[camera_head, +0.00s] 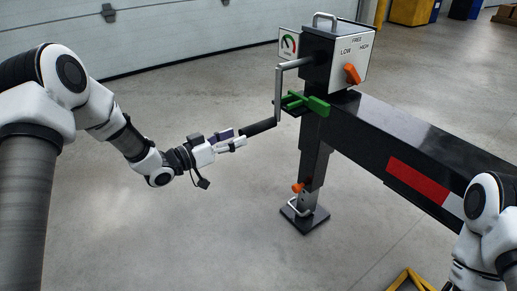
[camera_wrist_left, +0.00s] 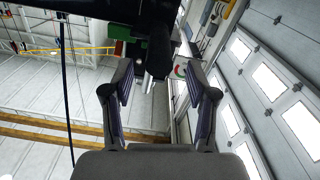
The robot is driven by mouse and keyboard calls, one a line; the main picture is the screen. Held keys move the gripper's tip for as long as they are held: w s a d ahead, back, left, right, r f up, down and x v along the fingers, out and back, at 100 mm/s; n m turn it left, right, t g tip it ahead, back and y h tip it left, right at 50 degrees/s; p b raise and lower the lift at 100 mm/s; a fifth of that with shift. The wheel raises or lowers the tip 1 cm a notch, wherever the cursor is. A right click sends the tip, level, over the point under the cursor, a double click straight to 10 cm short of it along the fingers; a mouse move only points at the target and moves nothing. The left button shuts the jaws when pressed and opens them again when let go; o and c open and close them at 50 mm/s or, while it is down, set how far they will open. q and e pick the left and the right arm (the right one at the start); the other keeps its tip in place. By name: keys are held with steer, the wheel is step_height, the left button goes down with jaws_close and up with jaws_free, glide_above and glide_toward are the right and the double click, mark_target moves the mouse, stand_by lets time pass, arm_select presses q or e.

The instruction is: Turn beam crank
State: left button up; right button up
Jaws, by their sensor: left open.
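The beam crank (camera_head: 278,97) is a grey bent rod. It comes out of the left side of a black gearbox (camera_head: 316,46), runs down, and ends in a black cylindrical handle (camera_head: 260,127) pointing toward my left gripper. My left gripper (camera_head: 240,141) is open, with its fingertips close to the free end of the handle. In the left wrist view, the dark handle (camera_wrist_left: 159,48) lies ahead, at and beyond the gap between the open fingertips (camera_wrist_left: 159,78). Contact cannot be told. My right arm shows at the lower right; its gripper is out of frame.
An orange knob (camera_head: 352,74) sits on the LOW/FREE/HIGH panel, with a gauge (camera_head: 289,44) beside the gearbox. A green bracket (camera_head: 307,102) is close behind the crank. The black leg (camera_head: 312,158) and long beam (camera_head: 425,140) stand right. Floor at left is clear.

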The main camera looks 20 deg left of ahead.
mark_target(254, 130)
arm_select(q)
steer(key=b+x, duration=0.2)
steer(key=x, duration=0.4)
steer(key=shift+d+f+b, duration=0.1)
steer(key=shift+f+b, duration=0.1)
steer(key=shift+b, duration=0.15)
steer(key=shift+w+d+r, duration=0.15)
steer(key=shift+w+d, duration=0.2)
steer(key=shift+w, duration=0.15)
jaws_close()
